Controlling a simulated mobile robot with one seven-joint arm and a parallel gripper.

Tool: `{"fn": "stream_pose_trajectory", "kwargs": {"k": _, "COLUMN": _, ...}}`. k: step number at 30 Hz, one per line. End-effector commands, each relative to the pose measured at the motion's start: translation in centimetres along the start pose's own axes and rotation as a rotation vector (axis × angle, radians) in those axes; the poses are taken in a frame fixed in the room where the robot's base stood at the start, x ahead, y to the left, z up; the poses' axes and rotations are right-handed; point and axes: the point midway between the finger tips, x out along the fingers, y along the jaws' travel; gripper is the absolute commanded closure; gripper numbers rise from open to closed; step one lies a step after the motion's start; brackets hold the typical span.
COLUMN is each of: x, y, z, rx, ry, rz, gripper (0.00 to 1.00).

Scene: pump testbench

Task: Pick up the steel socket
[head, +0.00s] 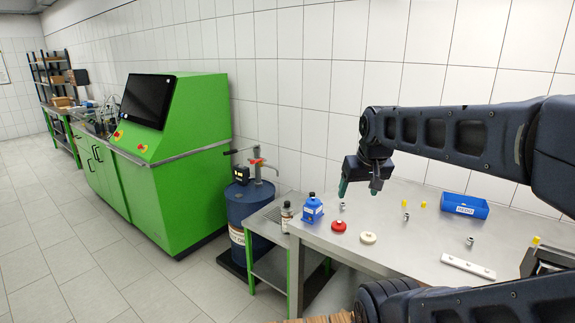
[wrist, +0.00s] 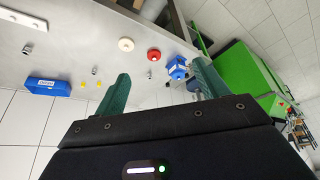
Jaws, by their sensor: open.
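Three small grey metal pieces stand on the steel table: one left near the gripper (head: 342,206), one in the middle (head: 406,217) and one to the right (head: 469,241). They also show in the wrist view, and I cannot tell for sure which is the steel socket. My gripper (head: 359,189) is open and empty, above the table's back left part. In the wrist view, its green fingers (wrist: 162,70) stand wide apart. The left metal piece (wrist: 150,74) appears between them, farther off and below; the middle piece (wrist: 95,71) and right piece (wrist: 28,48) lie outside.
A blue bottle (head: 313,210), a red disc (head: 339,226) and a cream disc (head: 368,238) are at the table's left. Two yellow pieces (head: 423,204) and a blue bin (head: 465,206) are at the back. A white strip (head: 468,266) lies in front. The table's centre is mostly clear.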

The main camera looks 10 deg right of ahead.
Motion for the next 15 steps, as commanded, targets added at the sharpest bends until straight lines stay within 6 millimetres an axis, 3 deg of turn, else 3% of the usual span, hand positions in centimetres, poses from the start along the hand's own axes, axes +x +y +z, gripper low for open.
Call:
{"fn": "stream_pose_trajectory", "kwargs": {"k": 1, "x": 0.0, "y": 0.0, "z": -0.01, "rx": 0.0, "ry": 0.0, "rz": 0.0, "gripper": 0.37}}
{"fn": "stream_pose_trajectory", "kwargs": {"k": 3, "x": 0.0, "y": 0.0, "z": -0.01, "rx": 0.0, "ry": 0.0, "rz": 0.0, "gripper": 0.51}}
{"fn": "stream_pose_trajectory", "kwargs": {"k": 4, "x": 0.0, "y": 0.0, "z": -0.01, "rx": 0.0, "ry": 0.0, "rz": 0.0, "gripper": 0.53}}
{"fn": "stream_pose_trajectory", "kwargs": {"k": 15, "x": 0.24, "y": 0.34, "z": -0.67, "rx": 0.029, "ry": -0.007, "rz": -0.004, "gripper": 0.53}}
